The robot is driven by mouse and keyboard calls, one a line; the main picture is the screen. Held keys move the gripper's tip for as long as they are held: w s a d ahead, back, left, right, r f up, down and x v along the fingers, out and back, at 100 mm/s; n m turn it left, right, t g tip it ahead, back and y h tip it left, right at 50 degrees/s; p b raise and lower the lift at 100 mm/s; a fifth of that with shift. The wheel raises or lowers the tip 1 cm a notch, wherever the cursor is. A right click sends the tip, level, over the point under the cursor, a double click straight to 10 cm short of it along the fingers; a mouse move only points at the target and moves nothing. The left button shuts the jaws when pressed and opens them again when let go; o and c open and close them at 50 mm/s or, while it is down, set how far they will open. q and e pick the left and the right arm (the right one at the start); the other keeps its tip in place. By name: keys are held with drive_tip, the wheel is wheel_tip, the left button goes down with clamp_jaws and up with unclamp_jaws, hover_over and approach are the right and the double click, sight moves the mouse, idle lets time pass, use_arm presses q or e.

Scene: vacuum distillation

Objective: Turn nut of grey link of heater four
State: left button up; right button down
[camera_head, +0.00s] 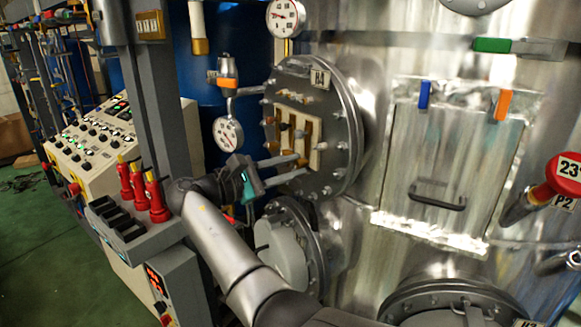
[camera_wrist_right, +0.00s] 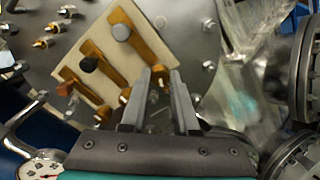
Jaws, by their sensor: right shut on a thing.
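Heater four (camera_head: 338,110) is a round bolted metal flange with an "H4" tag (camera_head: 320,79). A cream plate on it carries copper-coloured links, which also show in the wrist view. The link with the grey knob (camera_wrist_right: 121,32) runs down to my fingertips, past the links with the black knob (camera_wrist_right: 89,64) and brown knob (camera_wrist_right: 63,90). My right gripper (camera_head: 303,166) is at the plate's lower edge. In the wrist view its fingers (camera_wrist_right: 162,72) close around the grey link's lower end, where the nut is mostly hidden. My left gripper is not in view.
A pressure gauge (camera_head: 228,134) and its pipe stand left of the flange. A second round flange (camera_head: 285,250) sits just below my gripper. A control desk with red-handled tools (camera_head: 156,198) is at the left. A handled hatch (camera_head: 440,190) is at the right.

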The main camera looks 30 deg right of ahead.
drive_tip(key=c, duration=0.7)
unclamp_jaws()
drive_tip(key=shift+o, duration=0.2)
drive_tip(key=a+b, duration=0.5)
drive_tip(key=a, duration=1)
drive_tip(key=shift+s+a, duration=0.15)
drive_tip(key=shift+s, duration=0.15)
